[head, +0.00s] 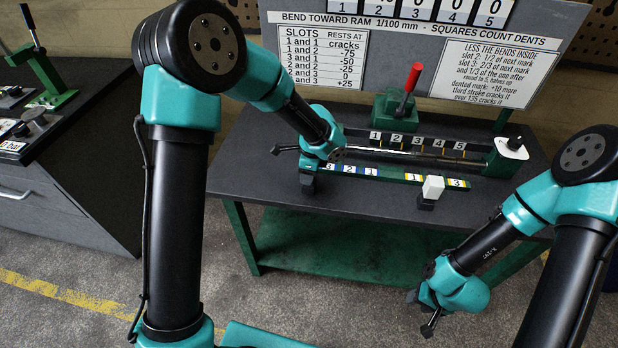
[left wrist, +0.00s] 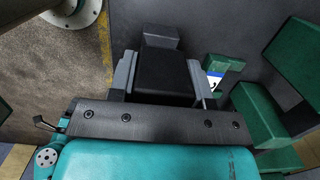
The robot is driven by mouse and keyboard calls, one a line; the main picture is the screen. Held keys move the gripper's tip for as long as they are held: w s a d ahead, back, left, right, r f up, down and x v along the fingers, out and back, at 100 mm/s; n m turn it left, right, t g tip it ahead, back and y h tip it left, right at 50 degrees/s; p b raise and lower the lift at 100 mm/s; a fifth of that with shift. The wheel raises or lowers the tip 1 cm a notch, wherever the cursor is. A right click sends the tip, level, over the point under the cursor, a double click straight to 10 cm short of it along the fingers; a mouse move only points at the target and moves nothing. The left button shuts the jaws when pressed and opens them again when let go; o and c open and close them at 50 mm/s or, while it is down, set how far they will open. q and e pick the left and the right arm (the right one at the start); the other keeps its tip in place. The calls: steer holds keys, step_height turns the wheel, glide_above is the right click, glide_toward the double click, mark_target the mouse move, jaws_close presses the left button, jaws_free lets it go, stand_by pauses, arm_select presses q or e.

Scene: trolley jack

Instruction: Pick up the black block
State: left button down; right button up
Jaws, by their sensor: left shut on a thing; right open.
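The black block (left wrist: 165,75) sits between the two grey fingers of my left gripper (left wrist: 160,88) in the left wrist view. My left gripper (head: 308,180) is shut on it, at the left end of the green fixture on the dark bench. In the head view the block is mostly hidden by the gripper, and I cannot tell whether it touches the bench top. My right gripper (head: 413,296) is open and empty, low in front of the bench at the right.
A green fixture with a numbered strip (head: 413,178) and a metal bar (head: 390,152) lies beside the left gripper. A white block (head: 433,187) stands at its front. A green jack with a red handle (head: 413,77) and a sign board (head: 420,40) are behind. The bench's front left (head: 250,170) is clear.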

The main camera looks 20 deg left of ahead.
arm_select(q)
steer(key=shift+r, duration=0.2)
steer(key=shift+r, duration=0.95)
steer(key=shift+s+r, duration=0.2)
steer(key=shift+r, duration=0.55)
steer(key=s+d, duration=0.2)
steer(key=s, duration=0.5)
steer(key=s+d+r, duration=0.1)
steer(key=s+d, duration=0.1)
steer(key=s, duration=0.6)
steer(key=shift+d+r, duration=0.15)
steer(key=shift+d, duration=0.1)
